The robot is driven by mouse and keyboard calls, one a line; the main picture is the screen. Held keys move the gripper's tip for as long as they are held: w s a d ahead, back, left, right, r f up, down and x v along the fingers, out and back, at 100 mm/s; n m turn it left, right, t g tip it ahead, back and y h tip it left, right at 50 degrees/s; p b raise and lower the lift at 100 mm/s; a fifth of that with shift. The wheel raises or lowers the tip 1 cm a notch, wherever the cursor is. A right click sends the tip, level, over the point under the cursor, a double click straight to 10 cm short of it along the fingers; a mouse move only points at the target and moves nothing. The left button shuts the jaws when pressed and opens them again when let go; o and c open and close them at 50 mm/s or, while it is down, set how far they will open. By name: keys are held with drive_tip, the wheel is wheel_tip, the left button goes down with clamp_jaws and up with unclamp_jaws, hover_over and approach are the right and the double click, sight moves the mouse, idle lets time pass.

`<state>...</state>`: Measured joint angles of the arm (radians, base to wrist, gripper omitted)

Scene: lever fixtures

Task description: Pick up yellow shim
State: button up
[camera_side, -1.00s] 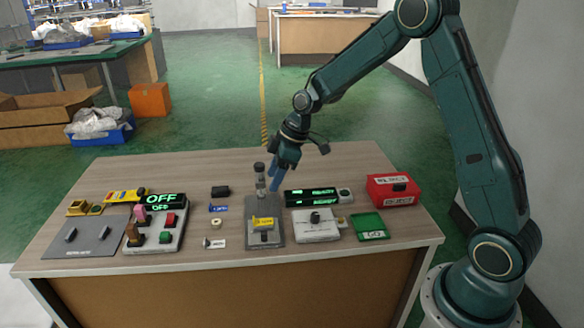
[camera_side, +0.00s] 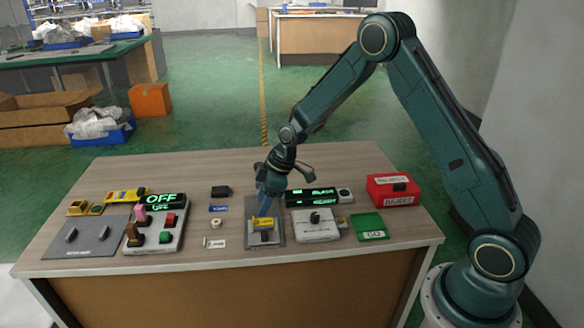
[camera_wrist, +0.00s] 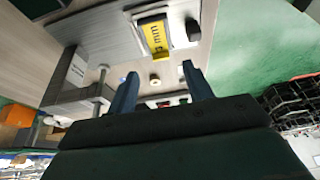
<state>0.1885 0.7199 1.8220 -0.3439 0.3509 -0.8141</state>
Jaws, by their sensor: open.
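The yellow shim (camera_side: 263,222) lies on top of a small grey block on a dark grey plate (camera_side: 276,240) near the middle of the table. In the wrist view the yellow shim (camera_wrist: 155,36) carries dark "mm" lettering and lies ahead of the fingers. My gripper (camera_side: 264,206) is just behind and above the shim, its blue fingers pointing down, and it hides the post at the back of the plate. In the wrist view my gripper (camera_wrist: 157,88) has its two fingers apart with nothing between them.
A lit display (camera_side: 311,197) and a white switch box (camera_side: 316,226) stand close on the right. A red box (camera_side: 393,189) and green tray (camera_side: 370,227) are farther right. A button panel (camera_side: 160,232) is left. Bare table lies in front of the plate.

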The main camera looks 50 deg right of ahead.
sight(255, 220)
drive_tip(key=shift+x, duration=2.55)
drive_tip(key=c, duration=1.1)
